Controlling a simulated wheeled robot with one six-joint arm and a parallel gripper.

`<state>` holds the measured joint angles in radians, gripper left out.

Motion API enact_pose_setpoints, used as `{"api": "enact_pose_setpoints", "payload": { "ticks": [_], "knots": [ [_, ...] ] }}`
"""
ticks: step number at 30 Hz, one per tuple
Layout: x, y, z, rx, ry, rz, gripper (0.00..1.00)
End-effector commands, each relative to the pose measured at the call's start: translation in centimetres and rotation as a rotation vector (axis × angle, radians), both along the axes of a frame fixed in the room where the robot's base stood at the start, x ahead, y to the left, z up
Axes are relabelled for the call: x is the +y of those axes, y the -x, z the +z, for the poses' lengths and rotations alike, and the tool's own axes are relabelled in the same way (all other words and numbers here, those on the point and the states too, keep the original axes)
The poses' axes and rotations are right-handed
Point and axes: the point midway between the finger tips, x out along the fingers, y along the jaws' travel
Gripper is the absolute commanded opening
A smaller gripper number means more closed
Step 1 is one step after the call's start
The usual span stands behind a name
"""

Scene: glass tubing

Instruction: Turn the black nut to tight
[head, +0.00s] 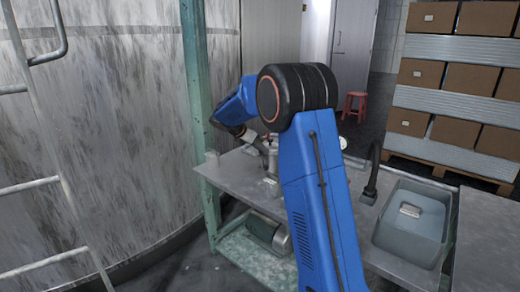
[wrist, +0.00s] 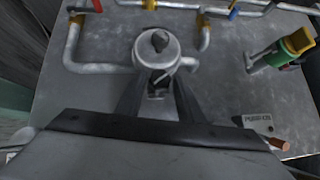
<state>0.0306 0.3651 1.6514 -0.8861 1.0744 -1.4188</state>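In the wrist view a pale round metal fitting (wrist: 146,50) stands on the bench, with a dark nub (wrist: 160,40) on top that may be the black nut. The two dark fingers of my gripper (wrist: 160,88) are apart and reach to the near side of this fitting. A small dark and light part shows between them. Their tips are partly lost against the fitting, so I cannot tell whether they touch it. In the head view my blue arm hides part of the bench, and a pale fitting (head: 273,158) shows beside my gripper (head: 256,144).
Grey pipes (wrist: 90,68) with yellow collars run along the far side of the bench (wrist: 225,95). A green and yellow part (wrist: 292,47) lies at right. In the head view a grey bin (head: 447,215) stands right of my arm and a green post (head: 200,100) at left.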

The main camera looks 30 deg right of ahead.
Motion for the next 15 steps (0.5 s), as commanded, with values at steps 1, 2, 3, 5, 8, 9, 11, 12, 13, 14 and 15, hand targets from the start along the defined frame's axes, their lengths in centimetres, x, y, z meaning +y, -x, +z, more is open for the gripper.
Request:
{"api": "enact_pose_setpoints", "payload": {
  "ticks": [1, 2, 3, 5, 8, 9, 11, 12, 13, 14, 15],
  "knots": [
    [0.3, 0.0, 0.3, -0.002, 0.001, 0.001, 0.34],
    [0.5, 0.1, 0.6, -0.002, 0.001, 0.001, 0.34],
    [0.9, 0.1, 0.9, -0.002, 0.0, 0.002, 0.34],
    [1.5, 0.3, 1.6, -0.003, 0.0, 0.003, 0.34],
    [2.9, 0.6, 2.9, -0.004, -0.001, 0.003, 0.34],
    [3.4, 0.7, 3.5, -0.003, -0.001, 0.002, 0.34],
    [4.2, 1.0, 4.3, -0.003, -0.001, 0.002, 0.34],
    [4.8, 1.1, 4.9, -0.004, 0.0, 0.002, 0.34],
    [5.2, 1.2, 5.3, -0.003, 0.0, 0.003, 0.34],
    [5.6, 1.3, 5.7, -0.004, 0.0, 0.004, 0.34],
    [6.2, 1.4, 6.3, -0.003, -0.001, 0.003, 0.34]
  ]
}}
